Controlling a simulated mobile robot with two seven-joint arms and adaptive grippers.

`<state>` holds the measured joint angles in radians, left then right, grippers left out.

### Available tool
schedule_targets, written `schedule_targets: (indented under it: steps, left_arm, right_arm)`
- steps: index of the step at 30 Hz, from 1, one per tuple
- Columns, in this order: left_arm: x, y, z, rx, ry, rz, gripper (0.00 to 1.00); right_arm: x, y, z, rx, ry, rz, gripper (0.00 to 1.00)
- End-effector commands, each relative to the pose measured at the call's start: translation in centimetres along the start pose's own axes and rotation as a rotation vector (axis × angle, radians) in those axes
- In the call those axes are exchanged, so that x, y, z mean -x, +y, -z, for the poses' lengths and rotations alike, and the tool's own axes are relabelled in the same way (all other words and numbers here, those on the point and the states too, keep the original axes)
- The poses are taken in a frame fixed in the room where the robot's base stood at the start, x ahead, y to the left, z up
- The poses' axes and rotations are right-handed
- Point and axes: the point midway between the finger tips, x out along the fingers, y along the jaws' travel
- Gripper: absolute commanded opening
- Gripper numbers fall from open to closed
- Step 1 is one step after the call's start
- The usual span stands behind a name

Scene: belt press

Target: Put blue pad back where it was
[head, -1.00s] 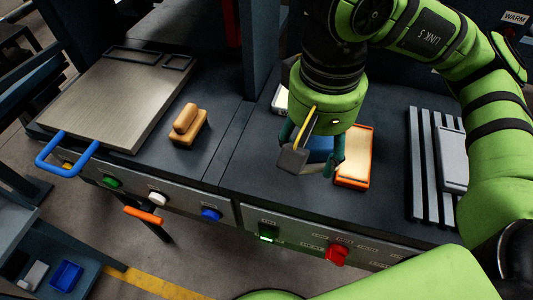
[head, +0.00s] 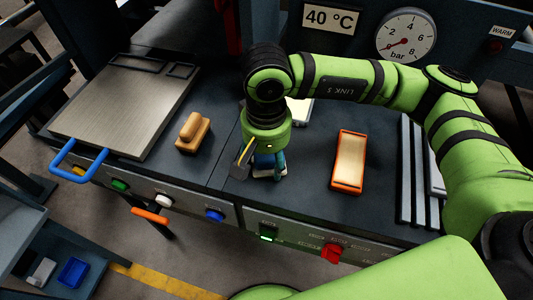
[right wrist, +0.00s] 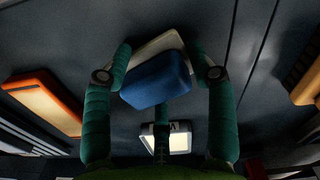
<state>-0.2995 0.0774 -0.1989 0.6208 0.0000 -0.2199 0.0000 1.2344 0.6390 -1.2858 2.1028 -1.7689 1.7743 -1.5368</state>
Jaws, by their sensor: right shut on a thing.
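The blue pad (head: 264,160) is between the fingers of my right gripper (head: 261,168), above or on the dark bench top left of the orange tray. In the right wrist view the blue pad (right wrist: 157,81) shows large between the fingers, with a pale grey-white piece (right wrist: 150,46) along its far side. I cannot tell whether that piece is part of the pad or under it. My right gripper (right wrist: 162,68) is shut on the pad. The fingers partly hide it in the head view. My left gripper is not in view.
An orange tray with a cream filling (head: 349,161) lies right of the gripper. A pale box (head: 299,111) stands behind the wrist. A wooden-handled block (head: 193,133) and a steel plate (head: 125,100) with a blue handle are at left. Bench between gripper and tray is clear.

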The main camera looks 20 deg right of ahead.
Motion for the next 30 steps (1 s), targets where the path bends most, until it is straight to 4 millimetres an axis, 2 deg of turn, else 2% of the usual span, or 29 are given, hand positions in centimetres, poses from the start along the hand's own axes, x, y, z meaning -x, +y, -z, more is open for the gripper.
schedule_targets:
  steps: [9, 10, 11, 12, 22, 26, 27, 30]
  left_arm:
    - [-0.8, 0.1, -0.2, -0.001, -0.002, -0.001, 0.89]
    - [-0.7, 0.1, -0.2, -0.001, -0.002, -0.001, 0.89]
    - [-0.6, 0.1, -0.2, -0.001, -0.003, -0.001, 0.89]
    - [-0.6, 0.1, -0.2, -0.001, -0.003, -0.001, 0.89]
    - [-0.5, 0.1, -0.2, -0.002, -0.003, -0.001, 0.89]
    - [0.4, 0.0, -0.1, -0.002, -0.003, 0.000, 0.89]
    - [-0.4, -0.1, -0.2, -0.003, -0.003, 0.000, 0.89]
    - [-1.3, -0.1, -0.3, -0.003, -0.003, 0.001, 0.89]
  right_arm:
    - [-0.5, 0.0, 0.0, -0.001, 0.001, 0.001, 0.27]
    - [-0.4, 0.0, 0.0, -0.001, 0.000, 0.000, 0.65]
    - [-0.3, 0.0, 0.0, -0.001, 0.000, 0.000, 0.77]
    - [-0.3, 0.0, 0.0, -0.001, 0.000, 0.000, 0.81]
    - [-0.2, 0.0, 0.0, -0.001, 0.000, 0.000, 0.81]
    - [0.5, 0.0, 0.0, -0.001, -0.001, 0.000, 0.81]
    - [0.6, -0.1, 0.1, 0.000, 0.004, 0.003, 0.81]
    - [2.4, -0.1, 0.1, 0.001, 0.007, 0.004, 0.81]
